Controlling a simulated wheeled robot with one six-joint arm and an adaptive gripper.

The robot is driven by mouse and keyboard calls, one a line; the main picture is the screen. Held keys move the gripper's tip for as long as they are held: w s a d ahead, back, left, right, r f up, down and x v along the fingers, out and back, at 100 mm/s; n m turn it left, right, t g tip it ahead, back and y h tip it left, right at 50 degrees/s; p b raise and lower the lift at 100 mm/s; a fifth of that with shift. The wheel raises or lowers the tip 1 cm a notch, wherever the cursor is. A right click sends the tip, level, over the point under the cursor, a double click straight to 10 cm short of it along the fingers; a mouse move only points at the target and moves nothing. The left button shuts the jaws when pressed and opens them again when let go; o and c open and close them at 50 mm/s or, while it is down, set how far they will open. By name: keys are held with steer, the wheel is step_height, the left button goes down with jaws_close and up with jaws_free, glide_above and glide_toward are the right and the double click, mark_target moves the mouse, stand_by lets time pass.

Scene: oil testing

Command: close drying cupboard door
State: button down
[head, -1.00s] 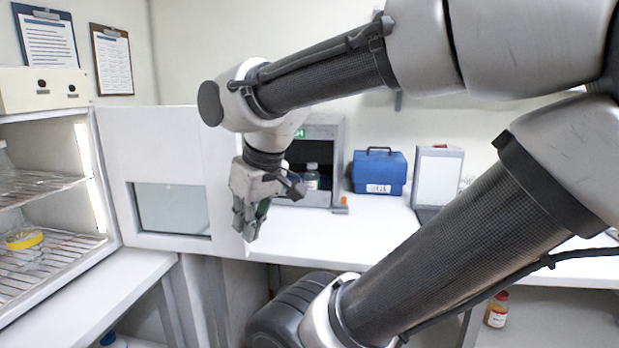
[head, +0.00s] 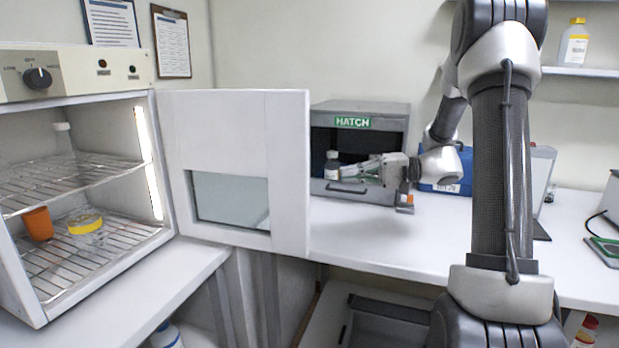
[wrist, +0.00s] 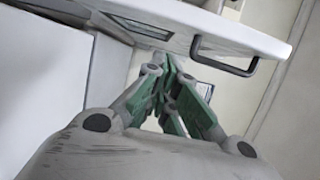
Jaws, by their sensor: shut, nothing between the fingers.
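The drying cupboard (head: 85,75) stands at the left in the head view, with its front open. Its white door (head: 290,180), with a window, stands swung wide open to the right. My gripper (head: 342,172) is to the right of the door's free edge, fingers pointing left, apart from the door in that view. In the wrist view my gripper (wrist: 176,75) is shut and empty. A white panel, apparently the door (wrist: 215,35), with a dark handle (wrist: 235,70) and a window, crosses above the fingertips. Whether they touch it I cannot tell.
Inside the cupboard are wire racks, an orange cup (head: 38,223) and a yellow-rimmed dish (head: 85,222). A grey hatch (head: 395,115) with a bottle (head: 332,160) lies behind my gripper. A blue box (head: 437,187) is partly hidden by my arm. The bench (head: 390,235) before the hatch is clear.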

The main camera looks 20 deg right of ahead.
mark_target(308, 177)
steer(key=shift+t, duration=0.5)
steer(key=shift+s+a+x, duration=0.1)
steer(key=shift+s+x, duration=0.25)
steer(key=shift+x, duration=1.4)
steer(key=shift+s+a+x, duration=0.15)
steer(key=shift+s+x, duration=0.15)
steer(key=shift+x, duration=1.45)
steer(key=shift+s+a+x, duration=0.1)
steer(key=shift+s+x, duration=0.25)
steer(key=shift+x, duration=1.4)
steer(key=shift+r, duration=0.1)
